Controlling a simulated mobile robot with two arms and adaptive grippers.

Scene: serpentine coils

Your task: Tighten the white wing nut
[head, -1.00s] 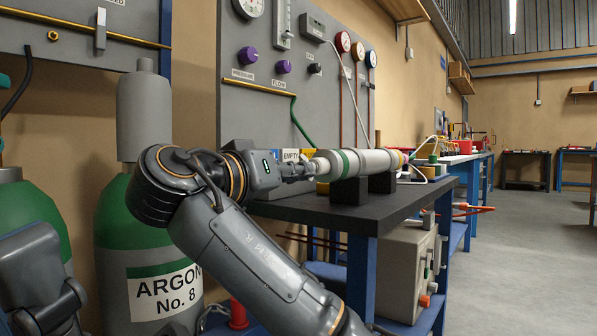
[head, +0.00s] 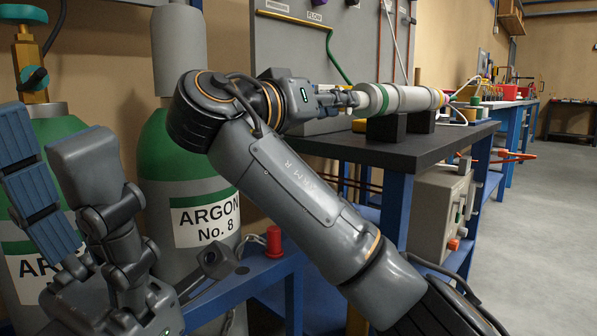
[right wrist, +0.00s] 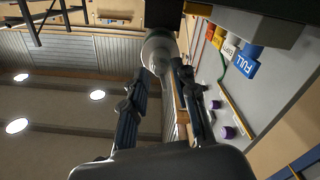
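I cannot make out a white wing nut in either view. My left gripper (head: 72,165), with blue finger pads, is open and empty at the lower left, in front of the gas cylinders.
A green argon cylinder (head: 192,172) stands left of the bench, with another at the far left bearing a teal handwheel (head: 20,14). The dark bench top (head: 430,146) is beside a grey panel. Purple knobs (right wrist: 226,132) show in the right wrist view. The floor at right is clear.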

